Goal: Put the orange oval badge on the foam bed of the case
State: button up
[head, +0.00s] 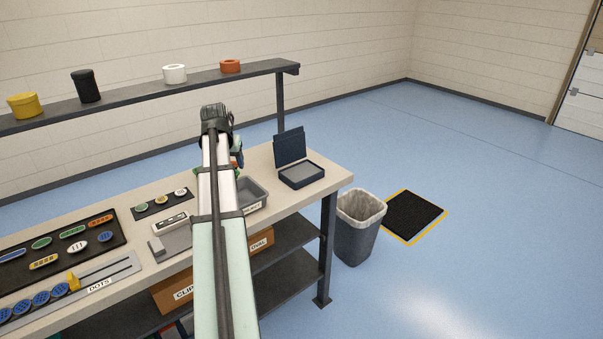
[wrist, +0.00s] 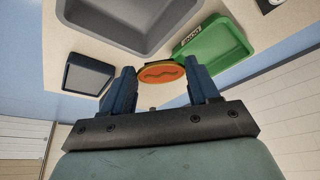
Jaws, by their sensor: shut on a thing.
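The orange oval badge (wrist: 160,74) with a dark wavy line is between the two blue fingers of my gripper (wrist: 160,80) in the wrist view. My gripper is shut on it and holds it above the table. In the head view my arm hides most of the gripper, and I cannot make out the badge there. The dark blue case (head: 302,181) stands open at the table's right end, its lid raised at the back. Its grey foam bed (head: 301,173) looks bare. In the wrist view the case (wrist: 69,78) is left of the gripper, apart from the badge.
A grey tray (head: 262,193) stands left of the case. A green tray (wrist: 237,50) shows in the wrist view, right of the badge. A dark board (head: 19,270) with several badges lies at the table's left. A bin (head: 356,240) stands past the right end.

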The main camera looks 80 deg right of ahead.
jog(key=s+d+m+g, duration=0.1)
jog(key=s+d+m, duration=0.1)
jog(key=s+d, duration=0.4)
jog(key=s+d+m, duration=0.2)
jog(key=s+d, duration=0.2)
jog(key=s, duration=0.5)
jog(key=m+g+y, duration=0.1)
jog(key=m+g, duration=0.1)
jog(key=m, duration=0.4)
send_over(302, 172)
jog(key=w, duration=0.1)
jog(key=shift+w+a+f, duration=0.1)
jog(key=shift+a+f, duration=0.1)
jog(key=shift+f, duration=2.1)
jog(key=shift+a+f, duration=0.2)
jog(key=shift+f, duration=2.05)
jog(key=shift+f, duration=0.15)
jog(key=o, duration=0.7)
jog(key=shift+o, duration=0.2)
jog(key=v, duration=1.2)
jog(key=shift+w, duration=0.15)
jog(key=shift+d, duration=0.1)
